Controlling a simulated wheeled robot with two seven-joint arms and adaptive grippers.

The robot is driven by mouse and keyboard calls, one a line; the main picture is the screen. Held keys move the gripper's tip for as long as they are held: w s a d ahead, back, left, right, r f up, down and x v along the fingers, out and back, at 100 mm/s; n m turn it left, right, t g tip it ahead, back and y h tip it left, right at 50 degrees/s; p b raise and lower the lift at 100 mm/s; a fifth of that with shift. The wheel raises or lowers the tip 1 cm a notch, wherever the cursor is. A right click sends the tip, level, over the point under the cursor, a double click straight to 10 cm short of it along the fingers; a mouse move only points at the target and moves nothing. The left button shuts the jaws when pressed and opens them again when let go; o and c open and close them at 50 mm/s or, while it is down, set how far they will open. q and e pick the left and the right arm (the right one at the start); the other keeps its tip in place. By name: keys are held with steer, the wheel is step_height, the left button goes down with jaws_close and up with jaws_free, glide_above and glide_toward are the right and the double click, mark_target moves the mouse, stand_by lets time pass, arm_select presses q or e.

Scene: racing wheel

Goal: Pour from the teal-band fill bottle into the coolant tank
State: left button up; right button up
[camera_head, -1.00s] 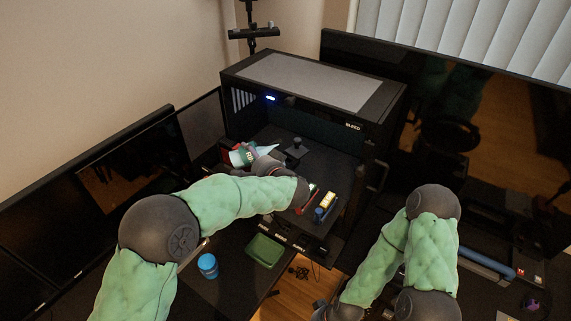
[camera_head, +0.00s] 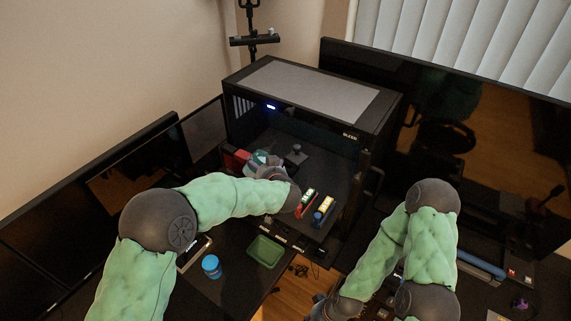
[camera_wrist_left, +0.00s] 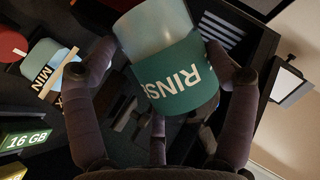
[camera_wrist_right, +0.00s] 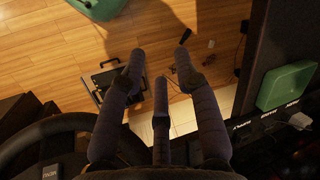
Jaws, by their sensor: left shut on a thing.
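My left gripper (camera_head: 268,170) is inside the open black case, shut on the fill bottle (camera_head: 260,158). In the left wrist view the bottle (camera_wrist_left: 172,75) has a wide teal band reading "RINS…" and a pale translucent part, held between the fingers (camera_wrist_left: 160,75). Its spout is not clearly visible. A small container with a "MIN" mark (camera_wrist_left: 48,68), apparently the coolant tank, lies left of the gripper there, apart from the bottle. In the head view I cannot make the tank out clearly. My right gripper (camera_wrist_right: 160,57) is open and empty above the floor, outside the case.
Memory sticks, one marked "16 GB" (camera_wrist_left: 25,140), stand near my left wrist. A green tray (camera_head: 265,251) and a blue cup (camera_head: 211,266) are in front of the case (camera_head: 315,85). Monitors flank it. A steering wheel (camera_wrist_right: 45,130) is beside my right gripper.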

mark_target(261, 158)
arm_select(q)
steer(key=shift+w+a+r+n+h+p, duration=0.1)
steer(key=shift+r+n+h+p, duration=0.35)
steer(key=shift+r, duration=0.4)
steer(key=shift+a+r+n+h, duration=0.1)
steer(key=shift+r+n+h, duration=0.15)
steer(key=shift+r+n, duration=0.4)
steer(key=shift+r+h, duration=0.15)
steer(key=shift+h, duration=0.15)
steer(key=shift+f+n+t+h+b, duration=0.3)
steer(key=shift+n+b, duration=0.3)
steer(key=shift+b, duration=0.35)
steer(key=shift+r+n+h+b, duration=0.6)
steer(key=shift+r+n+b, duration=0.1)
steer(key=shift+n+b, duration=0.15)
step_height(261, 158, up, 5)
steer(key=p, duration=0.5)
steer(key=shift+r+p, duration=0.15)
steer(key=shift+p, duration=0.2)
